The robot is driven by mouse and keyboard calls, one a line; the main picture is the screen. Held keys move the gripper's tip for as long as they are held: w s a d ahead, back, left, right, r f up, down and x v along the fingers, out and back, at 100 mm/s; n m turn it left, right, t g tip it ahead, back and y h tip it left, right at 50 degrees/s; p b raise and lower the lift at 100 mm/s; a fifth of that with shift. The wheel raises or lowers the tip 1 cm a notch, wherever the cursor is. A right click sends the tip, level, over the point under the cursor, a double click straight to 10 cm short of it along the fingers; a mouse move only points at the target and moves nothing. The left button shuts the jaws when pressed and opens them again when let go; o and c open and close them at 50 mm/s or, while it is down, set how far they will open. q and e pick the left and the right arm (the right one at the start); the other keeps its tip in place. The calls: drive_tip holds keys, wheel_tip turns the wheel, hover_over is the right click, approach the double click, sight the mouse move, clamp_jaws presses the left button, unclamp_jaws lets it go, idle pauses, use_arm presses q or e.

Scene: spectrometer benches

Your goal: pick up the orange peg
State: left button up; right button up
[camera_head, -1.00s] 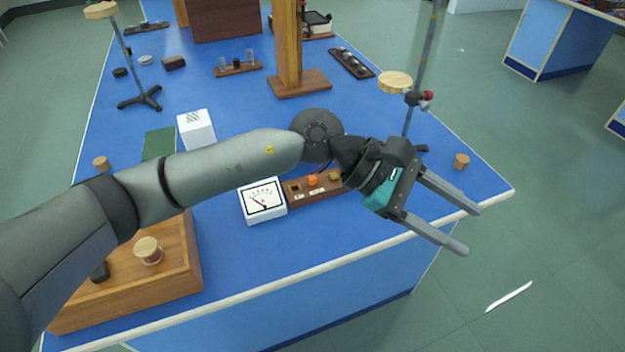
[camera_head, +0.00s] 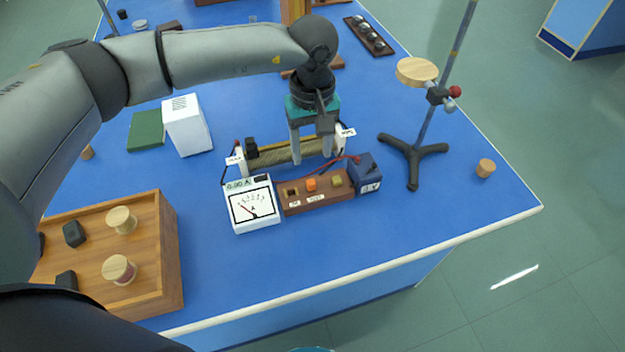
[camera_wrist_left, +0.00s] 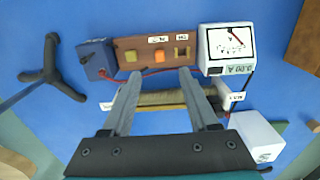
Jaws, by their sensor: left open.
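The orange peg (camera_head: 311,184) sits in the middle of a brown wooden strip (camera_head: 318,200), between a square hole (camera_head: 291,192) and a yellowish peg (camera_head: 336,181). In the left wrist view the orange peg (camera_wrist_left: 159,57) lies just beyond the fingertips, between their lines. My left gripper (camera_head: 311,161) is open and points down, above and just behind the strip, over the coil. Its two fingers (camera_wrist_left: 159,74) hold nothing. My right gripper is not in view.
A white meter (camera_head: 253,209) stands left of the strip and a dark blue box (camera_head: 366,174) right of it. A wire-wound coil (camera_head: 270,157) lies behind. A stand (camera_head: 415,150) with a clamp rises at the right. The bench front is clear.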

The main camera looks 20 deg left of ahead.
sight(311, 182)
use_arm(q)
wheel_tip(311, 182, down, 4)
drive_tip(key=shift+r, duration=0.15)
drive_tip(key=shift+f, duration=0.95)
drive_tip(key=f, duration=0.5)
drive_tip(key=shift+w+a+b, duration=0.2)
drive_tip(key=shift+w+b, duration=0.15)
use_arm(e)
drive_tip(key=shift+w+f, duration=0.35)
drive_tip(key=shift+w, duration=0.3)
use_arm(q)
clamp_jaws()
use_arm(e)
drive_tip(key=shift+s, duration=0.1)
